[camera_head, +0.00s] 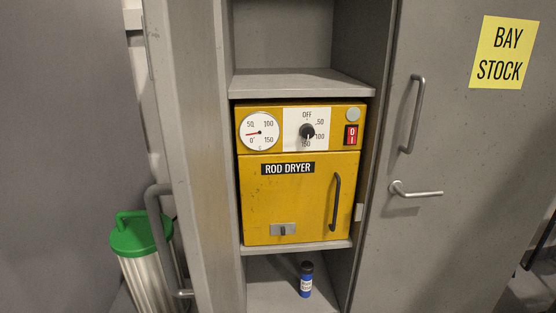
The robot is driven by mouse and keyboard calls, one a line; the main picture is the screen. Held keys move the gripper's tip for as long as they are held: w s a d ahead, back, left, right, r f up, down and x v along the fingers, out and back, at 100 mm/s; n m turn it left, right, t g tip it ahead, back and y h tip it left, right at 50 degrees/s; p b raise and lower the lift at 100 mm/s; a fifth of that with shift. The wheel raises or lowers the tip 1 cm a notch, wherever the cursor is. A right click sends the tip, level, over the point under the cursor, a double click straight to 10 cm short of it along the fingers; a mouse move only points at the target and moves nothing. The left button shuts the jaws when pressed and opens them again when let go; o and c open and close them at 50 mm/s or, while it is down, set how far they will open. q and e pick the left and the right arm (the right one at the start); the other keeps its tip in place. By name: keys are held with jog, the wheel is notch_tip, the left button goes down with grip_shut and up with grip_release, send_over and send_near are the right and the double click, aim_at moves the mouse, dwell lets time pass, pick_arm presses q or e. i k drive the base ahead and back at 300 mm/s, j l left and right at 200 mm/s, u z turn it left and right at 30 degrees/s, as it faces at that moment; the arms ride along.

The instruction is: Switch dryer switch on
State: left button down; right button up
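A yellow rod dryer (258,200) stands on the middle shelf of a grey cabinet bay, facing me. Its red switch (351,136), marked O and I, is at the upper right of the front panel. I cannot tell from this view which way the switch is set. A black knob (307,131) sits on a white dial plate left of the switch. A round gauge (260,131) is at the upper left, its red needle pointing left near the low end. A pale round lamp (353,115) is above the switch. Neither gripper is in view.
A grey door (450,150) with a handle and a yellow BAY STOCK sign (504,52) stands at the right. A green-lidded canister (141,236) is at lower left. A small blue bottle (306,284) stands on the lower shelf. The space before the dryer is clear.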

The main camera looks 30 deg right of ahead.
aim_at(352, 137)
jog(key=k+z, duration=0.45)
jog(key=k+l+z, duration=0.4)
jog(key=k, duration=0.2)
